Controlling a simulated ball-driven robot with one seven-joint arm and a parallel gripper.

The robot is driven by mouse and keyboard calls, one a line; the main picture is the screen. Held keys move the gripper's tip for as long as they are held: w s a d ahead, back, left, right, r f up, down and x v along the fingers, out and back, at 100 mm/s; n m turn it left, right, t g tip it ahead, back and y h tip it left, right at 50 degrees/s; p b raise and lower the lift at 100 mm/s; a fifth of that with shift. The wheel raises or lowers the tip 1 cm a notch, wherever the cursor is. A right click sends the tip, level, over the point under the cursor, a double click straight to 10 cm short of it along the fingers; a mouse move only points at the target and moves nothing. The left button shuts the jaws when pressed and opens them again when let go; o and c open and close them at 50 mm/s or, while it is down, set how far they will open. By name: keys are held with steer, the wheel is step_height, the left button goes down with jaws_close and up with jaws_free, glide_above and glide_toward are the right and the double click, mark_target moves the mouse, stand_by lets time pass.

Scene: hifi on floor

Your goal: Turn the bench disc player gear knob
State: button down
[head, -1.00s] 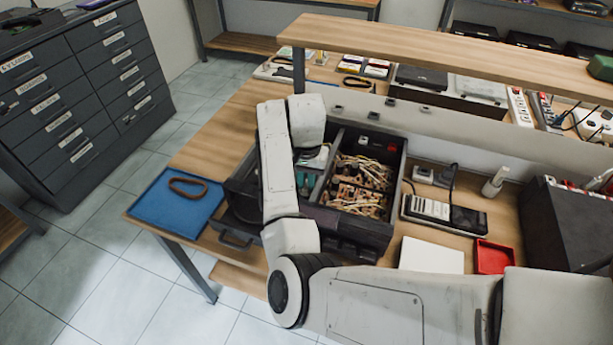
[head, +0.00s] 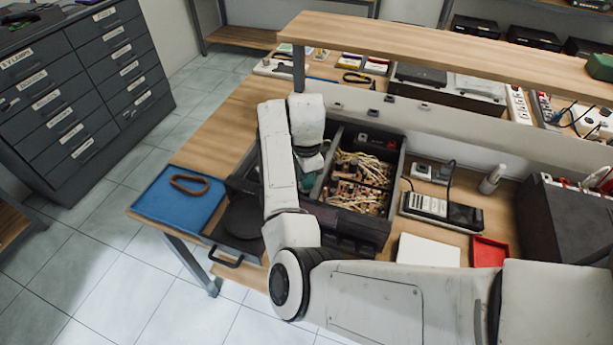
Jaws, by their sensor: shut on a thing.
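A dark device (head: 245,185) stands on the bench left of centre, mostly behind my arm. I take it for the disc player. A dark tray with a round black disc (head: 243,216) sticks out of its front, with a bar handle (head: 226,261) at the near edge. I cannot make out a gear knob; my forearm covers the middle of the device. The fingers of my gripper are hidden behind my forearm and wrist, so what they touch does not show.
An open dark box with wires and parts (head: 356,190) stands right of my arm. A blue mat with a brown ring (head: 170,215) lies left. A meter (head: 441,209), white pad (head: 428,252) and red tray (head: 489,252) lie right. A shelf (head: 440,50) runs above the bench.

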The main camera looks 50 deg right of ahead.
steer(key=m, duration=0.5)
steer(key=shift+m, duration=0.3)
stand_by(0.4)
steer(key=c, duration=1.1)
jaws_free()
steer(key=shift+r, duration=0.1)
step_height(320, 180, up, 11)
steer(key=shift+f+b, duration=0.15)
steer(key=shift+b, duration=0.55)
